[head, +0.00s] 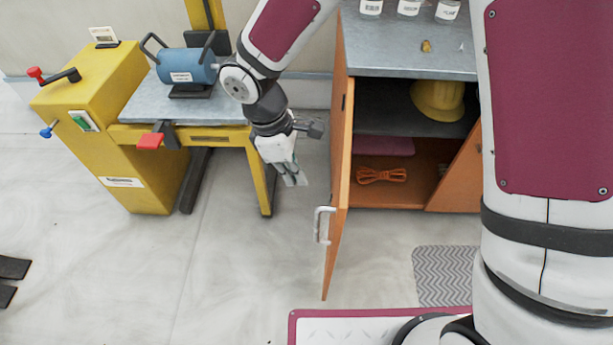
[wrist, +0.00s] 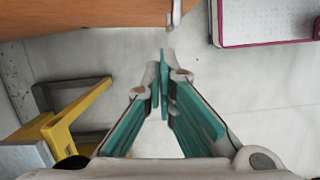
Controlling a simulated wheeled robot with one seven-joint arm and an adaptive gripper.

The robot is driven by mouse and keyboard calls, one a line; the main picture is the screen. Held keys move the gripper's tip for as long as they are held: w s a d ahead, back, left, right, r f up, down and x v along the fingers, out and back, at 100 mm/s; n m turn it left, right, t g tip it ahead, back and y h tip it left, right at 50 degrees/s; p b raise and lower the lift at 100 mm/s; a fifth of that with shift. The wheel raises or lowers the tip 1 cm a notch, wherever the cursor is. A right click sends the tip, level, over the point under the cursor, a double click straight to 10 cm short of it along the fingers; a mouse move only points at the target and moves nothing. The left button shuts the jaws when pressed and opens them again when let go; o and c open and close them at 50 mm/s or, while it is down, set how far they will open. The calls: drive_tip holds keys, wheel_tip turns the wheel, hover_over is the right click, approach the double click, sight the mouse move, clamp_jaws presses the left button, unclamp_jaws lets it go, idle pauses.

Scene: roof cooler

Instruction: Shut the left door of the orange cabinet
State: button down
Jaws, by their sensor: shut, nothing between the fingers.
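The orange cabinet (head: 408,43) stands right of centre in the head view, with a grey top. Its left door (head: 340,190) is swung wide open toward me, showing the inside. The door's pale bar handle (head: 322,224) is on the side facing left, near the free edge. My gripper (head: 293,178) is shut and empty, pointing down just left of the door and apart from it. In the wrist view, the teal-padded fingertips (wrist: 164,58) are together. The door (wrist: 85,18) crosses the top there, with its handle (wrist: 174,15) just beyond the fingertips.
A yellow machine (head: 120,125) and its bench, with a blue motor (head: 187,67), stand left of my arm. The cabinet holds a yellow helmet (head: 438,98) and orange cord (head: 381,175). A grey mat (head: 442,275) lies in front. Floor left of the door is clear.

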drive_tip(key=d+f+b, duration=0.1)
drive_tip(key=d+f, duration=0.5)
drive_tip(key=f, duration=0.2)
drive_tip(key=shift+s, duration=0.35)
drive_tip(key=shift+d, duration=0.1)
